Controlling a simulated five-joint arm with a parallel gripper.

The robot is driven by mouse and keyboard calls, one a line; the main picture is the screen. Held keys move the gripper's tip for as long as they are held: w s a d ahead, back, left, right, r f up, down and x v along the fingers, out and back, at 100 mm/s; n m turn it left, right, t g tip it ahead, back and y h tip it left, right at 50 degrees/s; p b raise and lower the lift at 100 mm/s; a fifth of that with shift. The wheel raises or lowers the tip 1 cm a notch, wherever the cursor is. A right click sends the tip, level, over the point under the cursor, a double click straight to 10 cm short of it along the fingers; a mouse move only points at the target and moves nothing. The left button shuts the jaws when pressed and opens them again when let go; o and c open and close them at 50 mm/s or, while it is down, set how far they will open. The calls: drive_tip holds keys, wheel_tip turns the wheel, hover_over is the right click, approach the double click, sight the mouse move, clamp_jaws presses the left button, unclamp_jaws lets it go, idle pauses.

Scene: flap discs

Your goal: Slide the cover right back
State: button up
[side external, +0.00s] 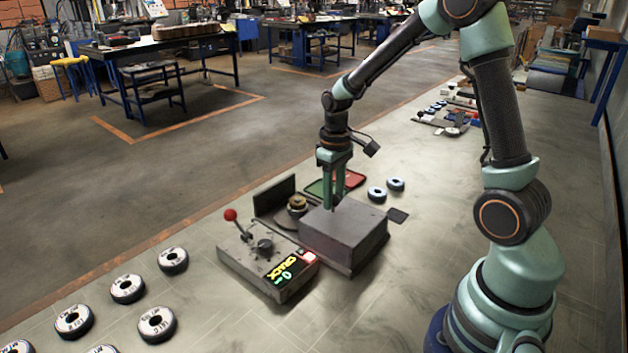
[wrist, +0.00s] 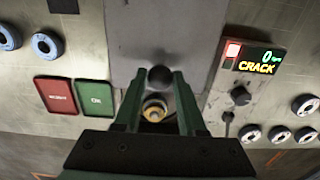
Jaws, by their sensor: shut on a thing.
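The cover is a grey box (side external: 343,235) beside the control unit; its grey top also shows in the wrist view (wrist: 165,30). My gripper (side external: 335,206) reaches down behind the cover in the side view. In the wrist view its fingertips (wrist: 160,79) are shut on a dark round knob (wrist: 160,76) at the cover's edge. A brass-coloured round fitting (side external: 297,203) stands uncovered beside the cover, and it shows between my fingers in the wrist view (wrist: 154,111). The control unit (side external: 240,255) has a red-balled lever, a dial, a lit red square and a display reading "CRACK".
A dark upright plate (side external: 274,196) stands behind the fitting. Red and green pads (wrist: 76,95) lie beyond it. Two small discs (side external: 377,194) and a dark square (side external: 398,215) lie right of the cover. Several labelled discs (side external: 127,288) lie at front left.

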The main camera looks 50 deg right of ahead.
drive_tip(key=o, duration=1)
drive_tip(key=shift+r, duration=4.05)
drive_tip(key=s+a+r+t, duration=0.2)
drive_tip(key=s+a, duration=0.1)
drive_tip(key=s+a+r+t, duration=0.1)
drive_tip(key=s+a+r, duration=0.1)
drive_tip(key=s+a, duration=0.1)
drive_tip(key=s+a+r+t, duration=0.2)
drive_tip(key=s+a+r, duration=0.1)
drive_tip(key=a, duration=0.1)
drive_tip(key=shift+s+t, duration=0.2)
drive_tip(key=shift+t, duration=0.1)
